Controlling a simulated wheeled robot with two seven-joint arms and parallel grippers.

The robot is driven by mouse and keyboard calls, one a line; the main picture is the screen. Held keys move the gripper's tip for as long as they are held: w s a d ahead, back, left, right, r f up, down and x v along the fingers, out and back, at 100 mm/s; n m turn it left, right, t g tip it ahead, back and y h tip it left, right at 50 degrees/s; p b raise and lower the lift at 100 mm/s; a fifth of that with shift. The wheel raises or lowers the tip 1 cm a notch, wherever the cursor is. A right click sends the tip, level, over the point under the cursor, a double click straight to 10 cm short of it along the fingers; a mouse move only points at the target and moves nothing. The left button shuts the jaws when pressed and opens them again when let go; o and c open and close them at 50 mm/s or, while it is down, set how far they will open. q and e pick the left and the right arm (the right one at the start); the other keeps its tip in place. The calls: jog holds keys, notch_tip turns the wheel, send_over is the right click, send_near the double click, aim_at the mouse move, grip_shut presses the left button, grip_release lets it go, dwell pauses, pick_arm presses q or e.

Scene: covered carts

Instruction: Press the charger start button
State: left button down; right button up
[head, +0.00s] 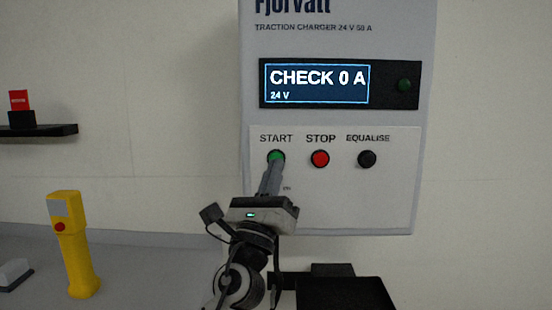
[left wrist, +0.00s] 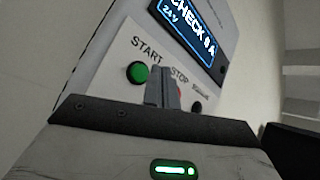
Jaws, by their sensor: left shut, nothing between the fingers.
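The charger (head: 340,210) is a light grey wall box with a dark display (head: 318,82) reading "CHECK 0 A" and "24 V". Its green START button (head: 276,156) is at the left of the button row. The START button also shows in the left wrist view (left wrist: 138,72), left of the fingertips. My left gripper (head: 273,170) is shut and empty, with its fingertips at the lower edge of the START button in the head view. I cannot tell whether they touch it. In the left wrist view the fingers (left wrist: 161,80) partly hide the red STOP button. My right gripper is not in view.
The red STOP button (head: 320,158) and the black EQUALISE button (head: 367,158) sit right of START. A small dark indicator (head: 404,85) is beside the display. A yellow handheld unit (head: 75,248) stands at left, below a dark shelf (head: 40,132) with a red item (head: 19,100).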

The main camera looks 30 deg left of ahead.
pick_arm(q)
jog(key=s+d, duration=0.2)
jog(key=s, duration=0.1)
jog(key=shift+s+p, duration=0.1)
jog(key=shift+p, duration=0.2)
dwell(0.6)
jog(key=s+a+f+n+g, duration=0.1)
jog(key=s+f+n+g, duration=0.2)
jog(key=f+n+g, duration=0.65)
jog(key=s+a+f+n+g, duration=0.1)
jog(key=s+f+n+g, duration=0.3)
jog(key=f+n, duration=1)
jog(key=s+d+f+n+g+h, duration=0.25)
jog(key=s+d+f+g, duration=0.2)
jog(key=s+f, duration=0.35)
jog(key=s+d+f+n+g+h, duration=0.1)
jog(key=s+d+f+g+h, duration=0.3)
jog(key=s+d+f, duration=0.3)
jog(key=w+d+f+t+h, duration=0.2)
jog(key=w+d+f+t, duration=0.2)
jog(key=w+f+t, duration=0.1)
notch_tip(320, 180, down, 2)
jog(key=shift+w+d+f+t, duration=0.15)
jog(key=shift+d+t, duration=0.15)
jog(key=shift+t, duration=0.4)
